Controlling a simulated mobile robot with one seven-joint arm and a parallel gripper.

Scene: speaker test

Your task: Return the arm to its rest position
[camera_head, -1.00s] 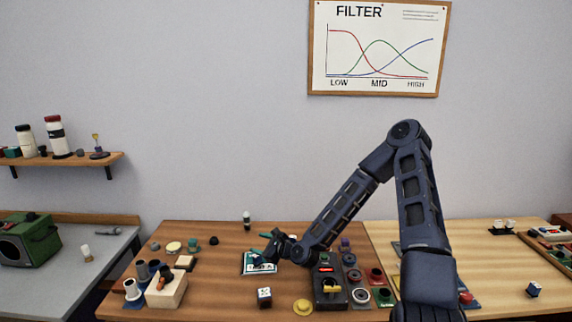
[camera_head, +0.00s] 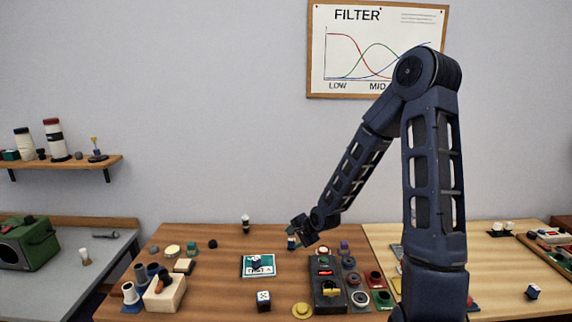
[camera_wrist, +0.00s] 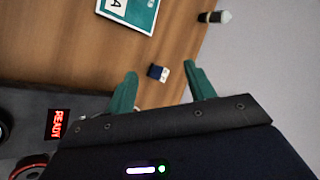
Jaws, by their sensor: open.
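My gripper (camera_head: 300,230) is raised above the back of the brown table, right of the teal-and-white test card. In the wrist view its two green fingers (camera_wrist: 161,72) are spread apart with nothing held. A small blue-and-white piece (camera_wrist: 157,72) shows between the fingertips, on the tabletop beyond them. The test card (camera_head: 245,270) lies flat on the table with a small dark blue piece (camera_head: 256,261) on it. My arm is bent, its elbow high in front of the wall poster.
A dark tester box (camera_head: 327,300) with a red display stands below my forearm; the display reads READY in the wrist view (camera_wrist: 58,124). The wall poster (camera_head: 345,50) hangs behind my elbow.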

